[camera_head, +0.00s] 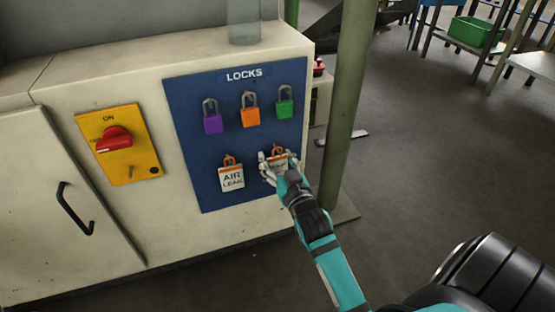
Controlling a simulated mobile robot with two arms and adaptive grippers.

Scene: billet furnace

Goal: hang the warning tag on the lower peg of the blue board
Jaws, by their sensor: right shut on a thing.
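The blue board (200,122), headed LOCKS, is on the front of the pale cabinet. My right gripper (272,166) is shut on a white warning tag with an orange top (279,157) at the board's lower right. The fingers cover much of the tag, so its lettering cannot be read. An orange loop shows above it, and the peg behind is hidden; I cannot tell whether the loop is around a peg. A second tag, reading AIR LEAK (232,178), hangs to the left of my gripper. My left gripper is not in view.
Purple (212,124), orange (250,117) and green (284,108) padlocks hang above the tags. A yellow plate with a red switch (114,139) is to the left. A green post (347,100) stands close to the right of the board. Open floor lies beyond it.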

